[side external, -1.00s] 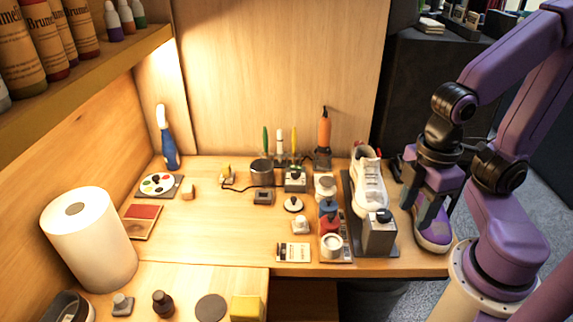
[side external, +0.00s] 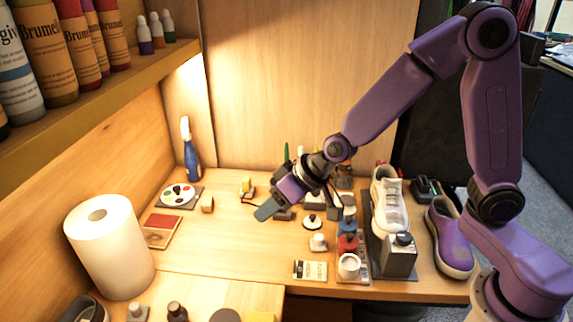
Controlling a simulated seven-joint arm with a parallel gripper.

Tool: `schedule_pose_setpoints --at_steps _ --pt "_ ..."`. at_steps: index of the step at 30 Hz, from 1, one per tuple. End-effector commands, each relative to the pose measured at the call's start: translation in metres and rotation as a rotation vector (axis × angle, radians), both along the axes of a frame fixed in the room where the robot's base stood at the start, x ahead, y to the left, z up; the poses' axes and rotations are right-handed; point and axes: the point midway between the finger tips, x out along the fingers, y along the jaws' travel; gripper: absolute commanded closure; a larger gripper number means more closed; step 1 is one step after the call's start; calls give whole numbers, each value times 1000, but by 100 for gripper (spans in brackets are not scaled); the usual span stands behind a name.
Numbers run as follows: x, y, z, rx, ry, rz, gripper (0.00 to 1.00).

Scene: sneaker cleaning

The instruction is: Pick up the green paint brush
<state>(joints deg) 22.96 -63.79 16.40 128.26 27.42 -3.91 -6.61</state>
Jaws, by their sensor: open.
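The green paint brush (side external: 286,151) stands upright at the back of the table, near the wooden back wall. Only its upper tip shows; my arm and gripper hide its lower part and whatever holds it. My gripper (side external: 300,206) is above the middle of the table, in front of the brush in the picture. Its two fingers are spread apart, pointing down and to the left, with nothing seen between them. It is not holding the brush.
White sneaker (side external: 390,205) and purple shoe (side external: 452,240) stand at right, beside a grey box (side external: 399,255). Small bottles and jars sit below my gripper. A paper towel roll (side external: 110,250), palette (side external: 179,194) and blue-handled brush (side external: 191,155) are at left. The centre-left tabletop is mostly clear.

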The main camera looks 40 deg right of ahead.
Motion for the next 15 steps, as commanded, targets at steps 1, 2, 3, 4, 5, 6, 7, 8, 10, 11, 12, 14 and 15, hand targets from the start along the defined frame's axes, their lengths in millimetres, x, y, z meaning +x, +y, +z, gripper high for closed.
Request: schedule_pose_setpoints --at_steps 1,2,3,4,5,6,7,8,10,11,12,14,15 --pt "23 -2 -7 10 -31 -69 56" --pt "37 -5 -10 16 -55 -113 56" --pt "54 -9 -13 22 -87 -169 56" --pt "67 -14 -16 25 -113 -212 56" --pt "80 -19 -18 26 -138 -257 56" --pt "96 -27 -22 25 -173 -316 56" --pt "107 -34 -25 22 -198 -359 56" --pt "117 -41 -28 17 -226 -403 56" --pt "139 -61 -35 -1 -287 -507 56" --pt "147 -70 -38 -13 -313 -550 56" --pt "157 -84 -42 -30 -350 -608 56" --pt "169 -105 -48 -62 -403 -694 56" --pt "175 -119 -52 -86 -439 -747 56"
